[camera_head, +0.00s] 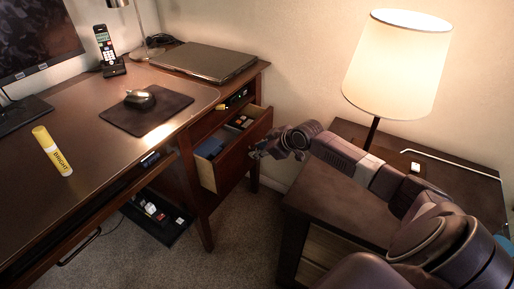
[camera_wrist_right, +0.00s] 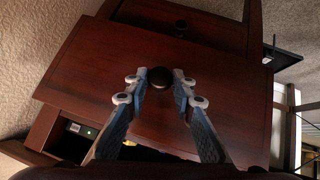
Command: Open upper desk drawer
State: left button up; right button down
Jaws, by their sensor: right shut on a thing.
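The desk drawer (camera_head: 242,153) is at the right end of the brown desk, below a small open shelf. It is pulled out part way, and its inside shows items including a blue one. In the right wrist view, the reddish-brown drawer front (camera_wrist_right: 115,60) carries a dark round knob (camera_wrist_right: 158,77). My right gripper (camera_head: 257,153) is at the drawer front and shut on the knob; its blue-grey fingers (camera_wrist_right: 160,88) are on both sides of it. My left gripper is not in view.
A dark side table (camera_head: 340,205) with a lit lamp (camera_head: 397,65) stands right of the drawer, below my right arm. A laptop (camera_head: 205,61), a mouse (camera_head: 140,99) and a yellow marker (camera_head: 52,151) are on the desk. Carpet (camera_head: 245,225) shows between desk and side table.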

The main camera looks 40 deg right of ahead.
jog(key=c, duration=1.6)
grip_release()
jog(key=shift+r, duration=0.1)
jog(key=shift+v, duration=5.9)
jog(key=shift+a, duration=0.1)
